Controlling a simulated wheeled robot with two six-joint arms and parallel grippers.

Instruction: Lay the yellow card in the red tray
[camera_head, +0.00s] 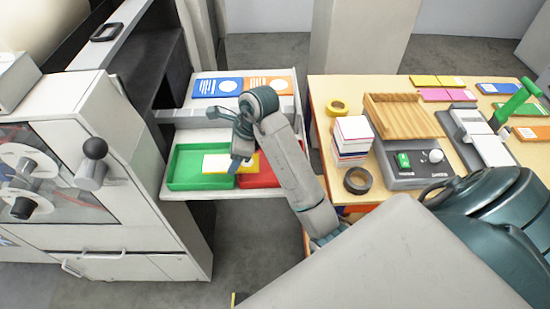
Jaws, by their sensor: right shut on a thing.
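The yellow card (214,163), with a white part and a yellow part, is in the grip of my right gripper (238,161). The card lies across the right side of the green tray (184,181) and the edge of the red tray (262,181) beside it. I cannot tell whether it hangs above the trays or touches them. My right gripper is shut on the card, pointing down near the divide between the trays. My right forearm hides much of the red tray. My left gripper is not in view.
Blue and orange cards (268,84) lie on the shelf behind the trays. A grey machine (110,150) with a black-knobbed lever stands left. On the wooden table at right are a card stack (352,135), tape rolls (357,180), a wooden tray (400,115) and a scale (405,172).

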